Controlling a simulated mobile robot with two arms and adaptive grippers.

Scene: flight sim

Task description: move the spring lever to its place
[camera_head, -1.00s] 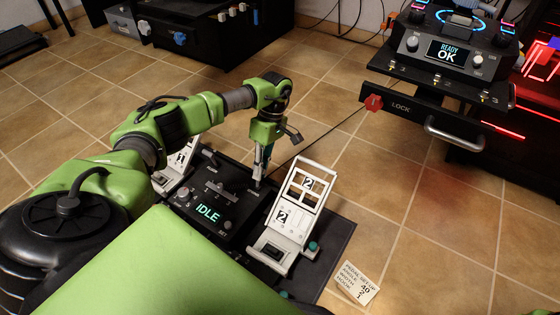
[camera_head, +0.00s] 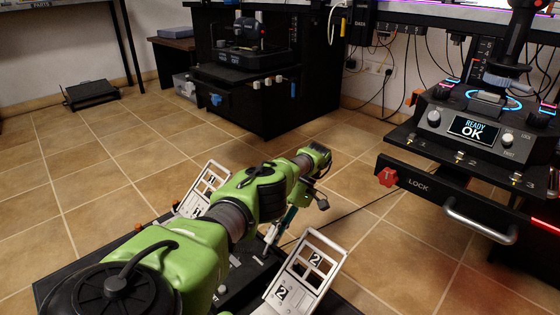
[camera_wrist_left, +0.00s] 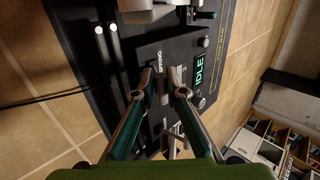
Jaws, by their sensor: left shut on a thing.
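The spring lever (camera_wrist_left: 163,98) is a small grey piece on the black pedal box, beside the word SPRING in the left wrist view. My left gripper (camera_wrist_left: 165,92) has its two fingers on either side of it and is shut on it. In the head view my left gripper (camera_head: 272,238) reaches down to the box (camera_head: 238,280) between two white pedals, and the lever cannot be made out there. The box's display (camera_wrist_left: 199,72) reads IDLE; in the head view my arm hides it. My right gripper is in neither view.
The white pedal marked 2 (camera_head: 304,270) stands close to the right of my left gripper; the pedal marked 1 (camera_head: 202,190) is behind my arm. A console (camera_head: 462,130) reading READY OK, with a drawer handle (camera_head: 480,222), is at the right. Tiled floor is clear between.

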